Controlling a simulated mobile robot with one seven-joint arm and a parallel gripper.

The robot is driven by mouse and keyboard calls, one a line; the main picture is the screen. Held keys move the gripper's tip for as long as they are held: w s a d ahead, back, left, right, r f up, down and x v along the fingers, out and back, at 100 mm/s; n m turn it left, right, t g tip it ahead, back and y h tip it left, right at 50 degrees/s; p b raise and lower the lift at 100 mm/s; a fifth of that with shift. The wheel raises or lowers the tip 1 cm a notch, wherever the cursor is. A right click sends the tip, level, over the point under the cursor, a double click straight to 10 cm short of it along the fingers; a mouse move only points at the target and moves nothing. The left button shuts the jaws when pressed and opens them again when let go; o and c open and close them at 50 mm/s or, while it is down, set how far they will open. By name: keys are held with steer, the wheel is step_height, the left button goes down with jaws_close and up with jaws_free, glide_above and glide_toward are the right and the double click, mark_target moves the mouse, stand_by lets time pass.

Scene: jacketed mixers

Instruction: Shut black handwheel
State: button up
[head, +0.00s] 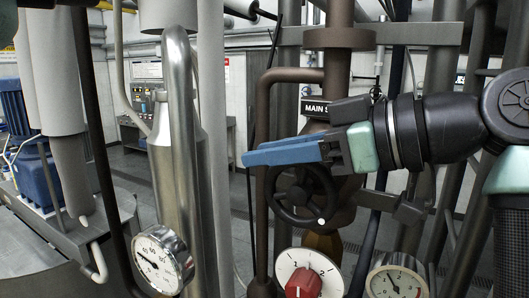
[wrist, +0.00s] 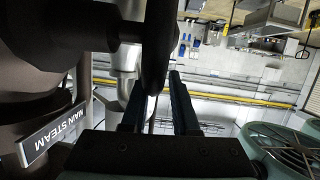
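The black handwheel (head: 283,212) sits on the brown valve under the MAIN STEAM plate (head: 316,107). A small white mark shows low on its rim. My gripper (head: 250,157), with blue fingers, reaches in from the right across the top of the wheel and hides part of its upper rim. In the wrist view the wheel's rim (wrist: 156,45) appears edge-on, reaching down between the two dark fingers (wrist: 158,100). The fingers are apart, with a gap visible between the rim and the right finger. Contact with the left finger cannot be told.
A brown vertical pipe (head: 337,70) rises above the valve. A red-knobbed dial (head: 303,283) stands below the wheel, with a gauge (head: 397,283) to its right. Another gauge (head: 162,260) and a steel pipe (head: 183,110) stand at left. Dark columns crowd the right.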

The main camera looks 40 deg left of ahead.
mark_target(182, 80)
steer(key=shift+w+a+f, duration=0.15)
steer(key=shift+w+f, duration=0.2)
steer(key=shift+f, duration=0.15)
steer(key=shift+s+a+r, duration=0.45)
steer(key=shift+a+r, duration=1)
steer(key=shift+a, duration=0.35)
steer(key=shift+s+a+r, duration=0.4)
steer(key=shift+a+r, duration=1)
steer(key=shift+a, duration=0.35)
steer(key=shift+s+a+r, duration=0.45)
steer(key=shift+a+r, duration=1)
steer(key=shift+a, duration=0.35)
steer(key=shift+a+r, duration=0.15)
steer(key=shift+r, duration=0.3)
steer(key=shift+s+r, duration=0.1)
